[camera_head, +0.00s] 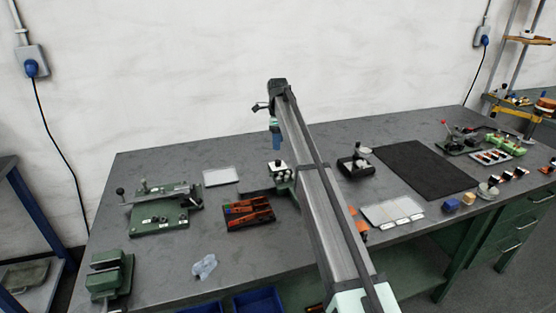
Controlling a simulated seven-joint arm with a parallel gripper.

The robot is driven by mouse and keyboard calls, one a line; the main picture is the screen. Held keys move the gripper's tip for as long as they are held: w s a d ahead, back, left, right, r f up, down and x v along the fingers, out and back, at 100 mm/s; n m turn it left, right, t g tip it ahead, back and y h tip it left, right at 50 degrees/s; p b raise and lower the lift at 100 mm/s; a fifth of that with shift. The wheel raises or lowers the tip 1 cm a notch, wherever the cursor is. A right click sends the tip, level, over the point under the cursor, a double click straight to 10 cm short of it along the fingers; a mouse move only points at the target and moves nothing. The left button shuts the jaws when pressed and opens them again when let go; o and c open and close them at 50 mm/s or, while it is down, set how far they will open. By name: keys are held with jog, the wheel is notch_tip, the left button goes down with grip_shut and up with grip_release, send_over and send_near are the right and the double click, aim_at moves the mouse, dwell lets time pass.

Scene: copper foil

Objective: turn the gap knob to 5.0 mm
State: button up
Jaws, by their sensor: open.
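My gripper (276,147) hangs below the far end of my arm, pointing down, open and with nothing seen in it. Just below it in the picture stands a small green device with pale round parts (279,170), partly hidden by my arm. I cannot tell whether the gap knob is on this device, and no scale or 5.0 mm mark can be read. In this view my gripper appears apart from the device, with a small gap between them.
A green-based lever tool (165,212) and a green vise (108,277) stand at the left. My arm crosses the middle.

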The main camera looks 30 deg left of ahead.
aim_at(278, 163)
notch_tip(278, 163, down, 9)
jog(key=shift+r, duration=0.15)
dwell(0.4)
grip_shut()
dwell(0.4)
